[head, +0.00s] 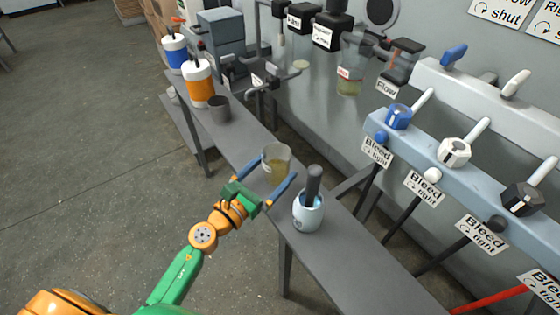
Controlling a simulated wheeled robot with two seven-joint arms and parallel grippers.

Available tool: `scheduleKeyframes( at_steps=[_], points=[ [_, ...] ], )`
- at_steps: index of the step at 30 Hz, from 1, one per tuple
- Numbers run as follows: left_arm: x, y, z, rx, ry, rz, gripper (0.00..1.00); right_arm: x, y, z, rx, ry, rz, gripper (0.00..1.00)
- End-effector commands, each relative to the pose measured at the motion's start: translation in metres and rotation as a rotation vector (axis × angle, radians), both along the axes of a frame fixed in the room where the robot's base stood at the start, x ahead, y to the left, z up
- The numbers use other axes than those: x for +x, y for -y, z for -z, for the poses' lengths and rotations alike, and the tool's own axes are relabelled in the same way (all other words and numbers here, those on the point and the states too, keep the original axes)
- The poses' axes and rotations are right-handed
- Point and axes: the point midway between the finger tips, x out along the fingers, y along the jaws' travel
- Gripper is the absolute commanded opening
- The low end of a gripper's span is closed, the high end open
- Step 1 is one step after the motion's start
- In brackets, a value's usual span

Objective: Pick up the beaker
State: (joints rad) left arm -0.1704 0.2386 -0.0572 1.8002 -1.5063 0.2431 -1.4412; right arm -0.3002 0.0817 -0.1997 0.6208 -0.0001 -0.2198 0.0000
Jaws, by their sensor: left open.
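The beaker (277,157) is a clear, upright vessel holding some yellowish liquid. It stands on the narrow grey bench (355,265) in the middle of the head view. My left gripper (279,167) reaches in from the lower left with its two blue fingers spread, one on each side of the beaker. It is open; whether either finger touches the glass I cannot tell. My right gripper is not in view.
A pale blue mortar with a dark pestle (308,211) stands close to the right finger. A dark grey cup (219,108) and an orange-white bottle (199,84) stand farther back. Valve handles and "Bleed" tags (377,152) line the wall at right. Open floor lies left.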

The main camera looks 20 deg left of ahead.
Motion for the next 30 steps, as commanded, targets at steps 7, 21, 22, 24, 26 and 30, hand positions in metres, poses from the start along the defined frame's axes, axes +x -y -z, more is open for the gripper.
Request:
scheduleKeyframes(
  at_steps=[7, 21, 22, 24, 26, 30],
  points=[
    [0.042, 0.014, -0.006, -0.003, 0.0, 0.0, 1.0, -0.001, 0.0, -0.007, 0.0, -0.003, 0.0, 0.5],
    [0.044, 0.015, -0.005, -0.002, -0.001, 0.0, 0.38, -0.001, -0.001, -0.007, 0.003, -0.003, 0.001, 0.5],
    [0.044, 0.015, -0.005, -0.002, -0.001, 0.0, 0.3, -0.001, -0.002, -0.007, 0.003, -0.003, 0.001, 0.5],
    [0.044, 0.015, -0.005, -0.003, -0.001, 0.0, 0.17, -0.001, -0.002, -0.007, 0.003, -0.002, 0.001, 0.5],
    [0.044, 0.015, -0.005, -0.003, -0.001, 0.0, 0.17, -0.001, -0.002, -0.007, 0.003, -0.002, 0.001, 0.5],
    [0.044, 0.015, -0.005, -0.003, -0.001, 0.0, 0.17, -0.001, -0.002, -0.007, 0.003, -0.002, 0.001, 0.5]
  ],
)
